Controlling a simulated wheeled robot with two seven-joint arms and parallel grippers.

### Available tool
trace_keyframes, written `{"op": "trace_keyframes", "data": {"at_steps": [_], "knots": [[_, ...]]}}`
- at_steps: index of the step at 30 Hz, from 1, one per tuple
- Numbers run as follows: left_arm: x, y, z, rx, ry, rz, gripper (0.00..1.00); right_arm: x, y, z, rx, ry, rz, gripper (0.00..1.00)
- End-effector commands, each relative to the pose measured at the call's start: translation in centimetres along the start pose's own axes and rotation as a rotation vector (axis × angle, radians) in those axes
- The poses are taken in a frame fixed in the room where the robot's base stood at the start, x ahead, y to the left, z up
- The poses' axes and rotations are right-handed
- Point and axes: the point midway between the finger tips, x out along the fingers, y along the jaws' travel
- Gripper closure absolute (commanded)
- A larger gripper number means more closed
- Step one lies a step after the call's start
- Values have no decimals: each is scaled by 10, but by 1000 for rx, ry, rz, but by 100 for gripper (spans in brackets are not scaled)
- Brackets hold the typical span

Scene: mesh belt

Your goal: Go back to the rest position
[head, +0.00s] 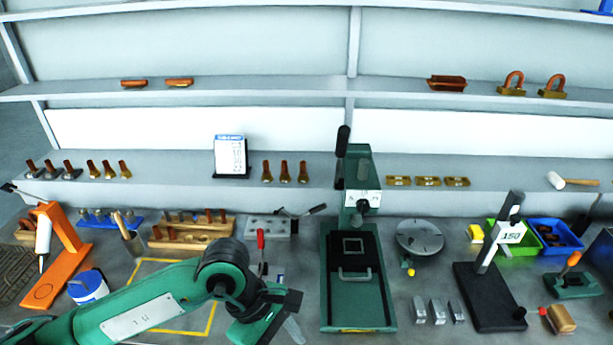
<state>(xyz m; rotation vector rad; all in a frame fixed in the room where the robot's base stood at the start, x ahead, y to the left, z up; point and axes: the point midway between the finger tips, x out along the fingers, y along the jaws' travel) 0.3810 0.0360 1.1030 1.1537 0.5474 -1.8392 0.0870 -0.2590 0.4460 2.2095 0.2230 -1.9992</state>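My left arm comes in from the lower left, green with a pale label plate. My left gripper (276,317) is low in the view, over the bench between the yellow outlined square (212,322) and the green press (358,318). Its fingers are partly hidden by its own body and the frame's lower edge, so I cannot tell whether they are open or shut. A pale piece shows beside it, too unclear to name. My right gripper is not in view.
An orange stand (65,262) and a white-blue tub (88,287) stand at left near my arm. A red-handled tool (261,240) stands just behind the gripper. At right are a round plate (420,237), a black-based stand (489,300) and a blue bin (556,237). Shelves run behind.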

Motion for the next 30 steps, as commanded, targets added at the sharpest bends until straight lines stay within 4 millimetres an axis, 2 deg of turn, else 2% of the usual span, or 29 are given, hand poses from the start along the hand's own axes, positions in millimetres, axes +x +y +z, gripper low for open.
{"op": "trace_keyframes", "data": {"at_steps": [4, 8, 12, 16, 20, 23, 27, 30], "knots": [[3, 0, 48, -60, -251, 35, 59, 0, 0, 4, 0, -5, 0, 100], [-11, 4, 102, -170, -570, 72, 59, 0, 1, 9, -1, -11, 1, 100], [-50, 15, 148, -344, -947, 106, 59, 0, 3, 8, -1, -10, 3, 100], [-96, 30, 164, -543, -1285, 128, 59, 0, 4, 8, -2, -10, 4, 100], [-141, 47, 152, -771, -1607, 141, 59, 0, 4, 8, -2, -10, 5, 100], [-170, 59, 126, -967, -1845, 149, 59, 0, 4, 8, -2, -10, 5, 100], [-193, 70, 70, -1272, -2153, 156, 59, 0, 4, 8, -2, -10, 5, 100], [-195, 71, 20, -1509, -2356, 162, 59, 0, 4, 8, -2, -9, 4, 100]]}}
